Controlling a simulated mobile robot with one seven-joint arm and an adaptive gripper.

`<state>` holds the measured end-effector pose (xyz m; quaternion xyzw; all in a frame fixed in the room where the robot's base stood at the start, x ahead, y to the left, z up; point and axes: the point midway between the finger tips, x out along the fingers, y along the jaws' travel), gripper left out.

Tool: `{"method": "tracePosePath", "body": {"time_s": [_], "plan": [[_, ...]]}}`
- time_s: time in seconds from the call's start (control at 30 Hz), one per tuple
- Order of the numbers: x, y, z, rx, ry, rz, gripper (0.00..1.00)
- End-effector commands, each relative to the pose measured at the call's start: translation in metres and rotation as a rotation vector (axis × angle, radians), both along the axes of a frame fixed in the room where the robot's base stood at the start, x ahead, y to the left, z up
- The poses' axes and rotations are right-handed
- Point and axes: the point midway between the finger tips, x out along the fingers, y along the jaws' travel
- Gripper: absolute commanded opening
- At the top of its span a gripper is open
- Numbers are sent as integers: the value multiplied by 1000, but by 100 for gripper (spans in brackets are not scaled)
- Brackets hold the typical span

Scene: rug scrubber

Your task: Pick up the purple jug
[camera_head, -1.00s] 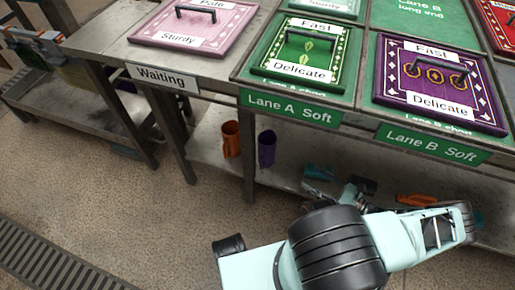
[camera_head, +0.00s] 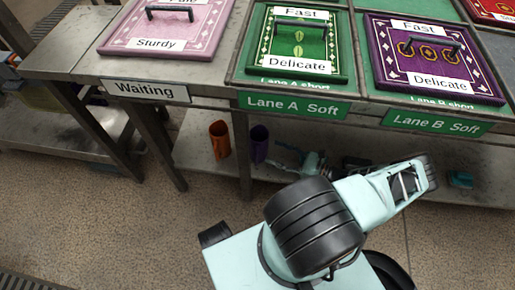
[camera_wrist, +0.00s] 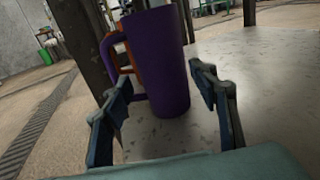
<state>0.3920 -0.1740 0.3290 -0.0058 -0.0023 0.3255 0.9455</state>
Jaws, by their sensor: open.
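The purple jug (camera_head: 259,145) stands upright on the lower shelf under the Lane A Soft sign, just right of the orange jug. In the wrist view the purple jug (camera_wrist: 166,62) fills the upper middle, its handle to the left. My gripper (camera_wrist: 160,86) is open, with one blue finger on each side of the jug in the picture. I see no finger touching it, and cannot tell how far the fingertips reach along it. In the head view my gripper (camera_head: 284,155) is small, close to the right of the jug, partly hidden by my arm.
The orange jug (camera_head: 219,140) stands close to the left of the purple one; it shows behind the handle in the wrist view (camera_wrist: 121,50). Table legs (camera_head: 244,155) stand nearby. The tabletop overhangs the shelf (camera_head: 200,160). More items lie on the shelf at right.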

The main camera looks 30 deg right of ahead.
Motion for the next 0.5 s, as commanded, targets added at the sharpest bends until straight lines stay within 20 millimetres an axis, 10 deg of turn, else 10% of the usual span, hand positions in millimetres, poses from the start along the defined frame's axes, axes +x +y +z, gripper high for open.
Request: {"method": "tracePosePath", "body": {"time_s": [0.5], "plan": [[47,37,2,1,-1,0,54]]}}
